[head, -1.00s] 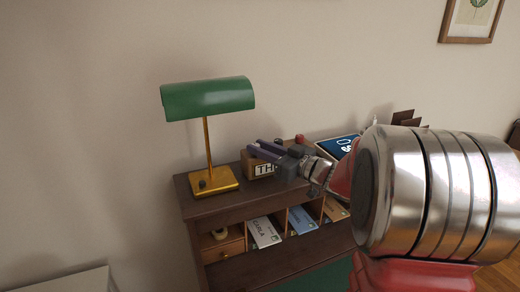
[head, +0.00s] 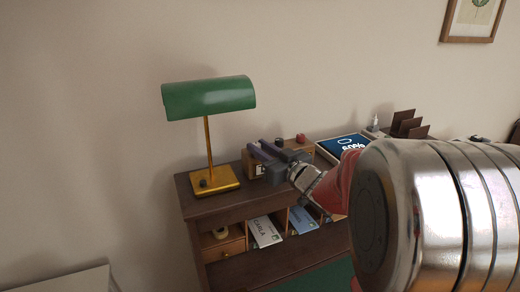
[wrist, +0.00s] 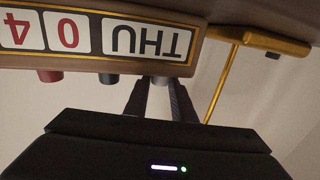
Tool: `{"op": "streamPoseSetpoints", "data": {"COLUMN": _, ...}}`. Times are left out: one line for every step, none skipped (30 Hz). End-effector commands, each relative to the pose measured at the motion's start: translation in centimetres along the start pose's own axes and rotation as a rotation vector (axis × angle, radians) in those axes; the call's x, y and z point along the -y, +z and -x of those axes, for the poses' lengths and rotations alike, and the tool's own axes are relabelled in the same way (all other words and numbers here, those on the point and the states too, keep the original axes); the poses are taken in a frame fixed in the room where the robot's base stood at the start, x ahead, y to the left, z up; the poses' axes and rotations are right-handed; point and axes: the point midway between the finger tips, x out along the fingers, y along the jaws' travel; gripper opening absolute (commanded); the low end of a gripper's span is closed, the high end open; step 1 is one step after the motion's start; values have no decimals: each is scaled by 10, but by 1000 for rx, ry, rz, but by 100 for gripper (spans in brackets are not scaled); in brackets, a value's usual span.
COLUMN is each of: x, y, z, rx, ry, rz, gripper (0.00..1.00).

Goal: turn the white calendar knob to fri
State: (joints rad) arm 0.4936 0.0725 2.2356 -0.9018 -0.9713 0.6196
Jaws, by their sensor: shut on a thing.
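The wooden calendar (head: 248,163) stands on top of the desk, partly covered by my gripper in the head view. In the wrist view the calendar (wrist: 195,68) appears upside down, and its cards read THU, 0 and 4. The white knob (wrist: 160,80) sits on the calendar's top edge by the THU card. My gripper (wrist: 160,92) is shut on this knob, with one finger on each side. In the head view my gripper (head: 260,150) hides the knob and most of the THU card.
A dark knob (wrist: 109,79) and a red knob (wrist: 50,76) are beside the white one. A green-shaded brass lamp (head: 208,98) stands close on the left. A blue framed display (head: 345,145) is right of the calendar. Letters (head: 265,232) fill slots below.

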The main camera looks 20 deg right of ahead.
Motion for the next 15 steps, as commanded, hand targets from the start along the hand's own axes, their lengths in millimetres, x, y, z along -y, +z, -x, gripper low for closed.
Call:
{"op": "streamPoseSetpoints", "data": {"x": 2, "y": 0, "z": 0, "rx": 0, "ry": 17, "rz": 0, "gripper": 1}}
{"op": "streamPoseSetpoints", "data": {"x": 2, "y": 0, "z": 0, "rx": -1, "ry": 30, "rz": -1, "gripper": 1}}
{"op": "streamPoseSetpoints", "data": {"x": 3, "y": 0, "z": 0, "rx": 0, "ry": 47, "rz": -1, "gripper": 1}}
{"op": "streamPoseSetpoints", "data": {"x": 3, "y": 0, "z": 0, "rx": 0, "ry": 58, "rz": -1, "gripper": 1}}
{"op": "streamPoseSetpoints", "data": {"x": 4, "y": -1, "z": 0, "rx": -1, "ry": 70, "rz": 0, "gripper": 1}}
{"op": "streamPoseSetpoints", "data": {"x": 4, "y": -1, "z": 0, "rx": -1, "ry": 86, "rz": -1, "gripper": 1}}
{"op": "streamPoseSetpoints", "data": {"x": 4, "y": 0, "z": 0, "rx": 0, "ry": 97, "rz": 0, "gripper": 1}}
{"op": "streamPoseSetpoints", "data": {"x": 4, "y": 0, "z": 0, "rx": 0, "ry": 108, "rz": -1, "gripper": 1}}
{"op": "streamPoseSetpoints", "data": {"x": 5, "y": 0, "z": 0, "rx": 0, "ry": 123, "rz": 0, "gripper": 1}}
{"op": "streamPoseSetpoints", "data": {"x": 4, "y": 0, "z": 0, "rx": 0, "ry": 135, "rz": -2, "gripper": 1}}
{"op": "streamPoseSetpoints", "data": {"x": 5, "y": 0, "z": 0, "rx": 0, "ry": 146, "rz": 0, "gripper": 1}}
{"op": "streamPoseSetpoints", "data": {"x": 5, "y": 0, "z": -1, "rx": -1, "ry": 160, "rz": -1, "gripper": 1}}
{"op": "streamPoseSetpoints", "data": {"x": 6, "y": 0, "z": -1, "rx": -1, "ry": 171, "rz": 0, "gripper": 1}}
{"op": "streamPoseSetpoints", "data": {"x": 6, "y": 0, "z": 0, "rx": 0, "ry": 183, "rz": -1, "gripper": 1}}
{"op": "streamPoseSetpoints", "data": {"x": 6, "y": 0, "z": 0, "rx": -1, "ry": 197, "rz": -1, "gripper": 1}}
